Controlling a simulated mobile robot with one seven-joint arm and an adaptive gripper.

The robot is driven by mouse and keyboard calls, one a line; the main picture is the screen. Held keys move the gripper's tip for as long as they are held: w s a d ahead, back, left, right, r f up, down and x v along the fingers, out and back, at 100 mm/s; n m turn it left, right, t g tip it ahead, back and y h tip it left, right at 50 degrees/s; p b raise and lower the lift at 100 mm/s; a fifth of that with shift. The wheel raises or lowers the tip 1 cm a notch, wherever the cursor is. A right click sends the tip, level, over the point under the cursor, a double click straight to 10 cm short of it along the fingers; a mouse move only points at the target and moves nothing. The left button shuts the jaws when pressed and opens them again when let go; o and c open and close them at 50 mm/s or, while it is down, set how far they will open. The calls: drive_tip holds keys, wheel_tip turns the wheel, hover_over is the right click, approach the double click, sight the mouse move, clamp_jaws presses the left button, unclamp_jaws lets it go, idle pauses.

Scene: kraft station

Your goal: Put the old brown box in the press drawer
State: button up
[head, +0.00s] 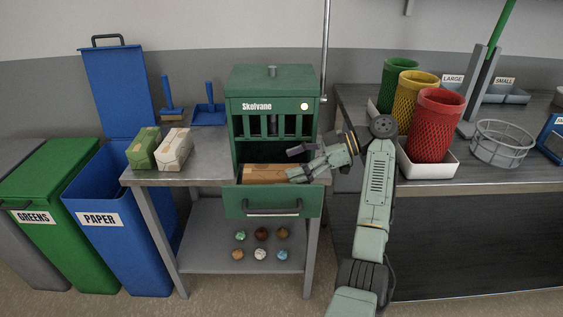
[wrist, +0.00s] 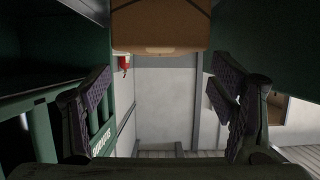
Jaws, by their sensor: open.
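The brown box (head: 262,174) lies inside the open drawer (head: 272,203) of the green press (head: 273,88). The drawer front hides its lower part. My gripper (head: 295,163) comes in from the right, over the drawer's right side, close to the right end of the box. Its fingers are spread apart with nothing between them. In the wrist view the open fingers (wrist: 160,95) stand left and right, and a brown surface, apparently the box (wrist: 160,25), shows at the top, beyond the fingers. I cannot tell whether a finger touches the box.
A green packet (head: 144,148) and a pale packet (head: 174,149) lie on the table left of the press. Several small balls (head: 261,234) sit on the lower shelf. Paper (head: 118,220) and greens (head: 52,222) bins stand left. Mesh baskets (head: 434,125) stand on the right bench.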

drive_tip(key=v, duration=0.2)
drive_tip(key=shift+d+r+p, duration=0.1)
drive_tip(key=shift+d+p, duration=0.25)
drive_tip(key=shift+c, duration=0.3)
idle(0.6)
